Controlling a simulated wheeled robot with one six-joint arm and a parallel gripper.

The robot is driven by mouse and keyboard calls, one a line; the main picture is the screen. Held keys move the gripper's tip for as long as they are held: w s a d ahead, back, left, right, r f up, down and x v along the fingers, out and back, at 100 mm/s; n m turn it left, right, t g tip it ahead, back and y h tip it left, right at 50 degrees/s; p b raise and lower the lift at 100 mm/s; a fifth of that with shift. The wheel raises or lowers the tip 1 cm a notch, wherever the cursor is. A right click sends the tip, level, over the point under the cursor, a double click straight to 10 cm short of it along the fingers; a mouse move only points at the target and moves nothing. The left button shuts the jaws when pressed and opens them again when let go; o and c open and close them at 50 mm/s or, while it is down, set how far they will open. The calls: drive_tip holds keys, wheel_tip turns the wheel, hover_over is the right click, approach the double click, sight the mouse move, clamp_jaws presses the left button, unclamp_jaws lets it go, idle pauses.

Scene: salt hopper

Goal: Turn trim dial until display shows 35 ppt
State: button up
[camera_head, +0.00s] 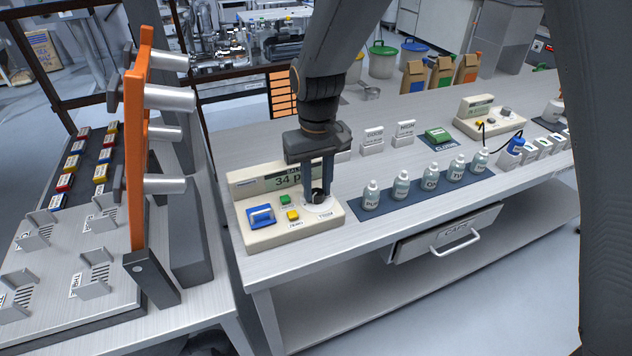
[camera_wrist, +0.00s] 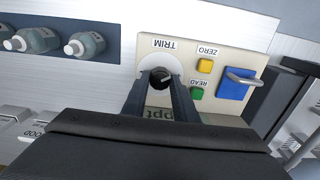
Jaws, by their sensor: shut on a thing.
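The cream salinity meter (camera_head: 262,235) sits at the near left corner of the metal bench. Its display (camera_head: 290,180) reads "34 p", with the rest hidden behind my gripper. The black trim dial (camera_head: 318,196) is at the right end of its panel, on a pale round plate. My gripper (camera_head: 318,190) points down and is shut on the dial. In the wrist view, the fingers (camera_wrist: 160,85) are on either side of the black dial (camera_wrist: 160,77), beside the "TRIM" label. A green READ button (camera_head: 285,199), a yellow ZERO button (camera_head: 292,215) and a blue handled part (camera_head: 261,216) are left of the dial.
Several labelled bottles (camera_head: 401,187) stand on a blue mat (camera_head: 385,207) right of the meter. Small sign blocks (camera_head: 373,142) stand behind it. An orange post with pegs (camera_head: 137,150) rises on the left bench. A second meter (camera_head: 490,122) stands farther right.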

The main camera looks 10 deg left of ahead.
sight(317, 192)
drive_tip(key=shift+r+m+p, duration=0.1)
drive_tip(key=shift+m+p, duration=0.35)
drive_tip(key=shift+m, duration=0.85)
drive_tip(key=o, duration=1.1)
drive_tip(key=shift+c, duration=0.2)
wheel_tip(317, 192, up, 8)
drive_tip(key=shift+f+b, duration=0.1)
drive_tip(key=shift+b, duration=0.9)
